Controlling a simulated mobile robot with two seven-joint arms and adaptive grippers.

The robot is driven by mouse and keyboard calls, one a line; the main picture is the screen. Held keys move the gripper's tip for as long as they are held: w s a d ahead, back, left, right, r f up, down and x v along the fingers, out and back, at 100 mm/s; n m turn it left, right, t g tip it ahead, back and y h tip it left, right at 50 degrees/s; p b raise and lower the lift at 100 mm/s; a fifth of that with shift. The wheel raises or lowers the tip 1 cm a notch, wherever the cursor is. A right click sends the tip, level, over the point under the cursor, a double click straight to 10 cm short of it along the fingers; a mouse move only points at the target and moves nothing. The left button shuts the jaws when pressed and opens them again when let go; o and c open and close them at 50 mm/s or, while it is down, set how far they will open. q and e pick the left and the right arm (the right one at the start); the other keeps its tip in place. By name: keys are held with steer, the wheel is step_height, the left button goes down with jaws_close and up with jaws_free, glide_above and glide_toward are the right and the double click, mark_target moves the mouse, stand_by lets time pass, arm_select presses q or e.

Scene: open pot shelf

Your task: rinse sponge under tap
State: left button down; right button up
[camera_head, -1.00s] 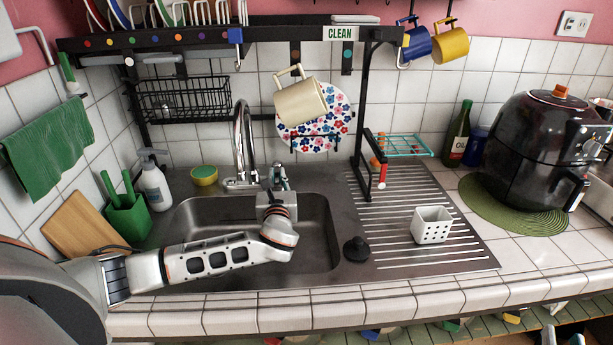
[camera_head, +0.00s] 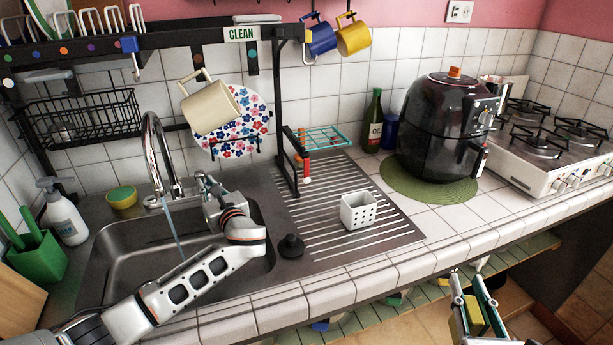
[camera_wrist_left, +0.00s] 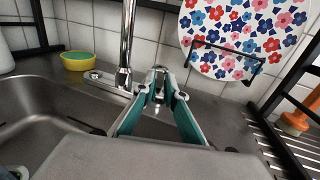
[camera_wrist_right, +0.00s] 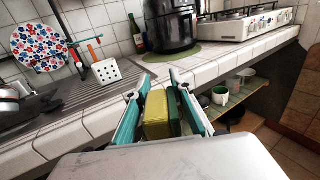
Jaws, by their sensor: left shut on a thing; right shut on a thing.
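The sponge (camera_wrist_right: 157,116), a yellow and green block, is between the fingers of my right gripper (camera_wrist_right: 160,84), which is shut on it. In the head view, the sponge (camera_head: 474,316) is at the lower right in front of the counter. The chrome tap (camera_head: 152,150) arches over the sink (camera_head: 118,262), and a thin water stream (camera_head: 173,230) falls from its spout. My left gripper (camera_head: 206,184) is right of the tap's base, shut on what seems to be the tap lever (camera_wrist_left: 159,90). The fingers mostly hide the lever.
A round yellow-green item (camera_head: 122,198) stands left behind the sink. A black plug (camera_head: 291,246) and white perforated caddy (camera_head: 358,211) stand to its right. The tiled counter edge (camera_head: 400,280) lies between sponge and sink.

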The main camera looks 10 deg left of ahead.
arm_select(q)
steer(key=c, duration=2)
jaws_free()
steer(key=shift+c, duration=0.2)
step_height(320, 180, up, 10)
steer(key=shift+r, duration=0.1)
steer(key=shift+d+f, duration=0.1)
steer(key=shift+f, duration=0.1)
